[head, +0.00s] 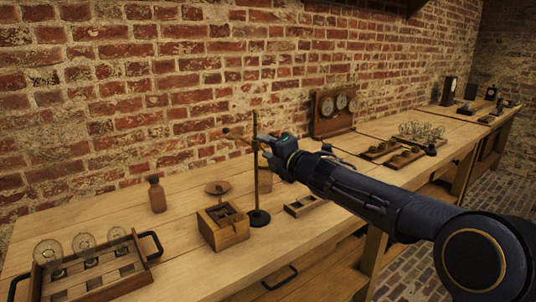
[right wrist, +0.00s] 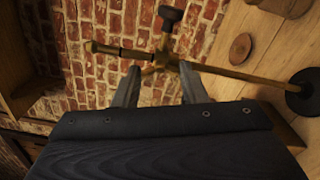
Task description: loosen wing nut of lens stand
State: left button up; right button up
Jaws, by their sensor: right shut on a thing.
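The lens stand is a thin brass upright (head: 255,170) on a round black base (head: 258,218), with a short cross arm near its top. In the right wrist view the brass rod (right wrist: 245,77) runs from the clamp toward the black base (right wrist: 304,92). My right gripper (head: 273,142) reaches the clamp from the right. In the right wrist view its two fingers (right wrist: 160,85) stand on either side of the clamp's near side, shut on the wing nut. The wing nut itself is small and mostly hidden between the fingertips. My left gripper is in neither view.
A wooden box (head: 222,228) and a brown bottle (head: 157,194) stand left of the stand. A tray of glass bulbs (head: 92,285) is at the front left. A gauge panel (head: 334,112) leans at the brick wall. Bare bench top (head: 200,272) lies in front.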

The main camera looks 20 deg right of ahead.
jog(key=shift+n+b, duration=0.55)
jog(key=shift+n, duration=1.05)
jog(key=o, duration=1)
jog(key=v, duration=0.7)
jog(key=shift+s, duration=0.4)
jog(key=shift+d, duration=0.1)
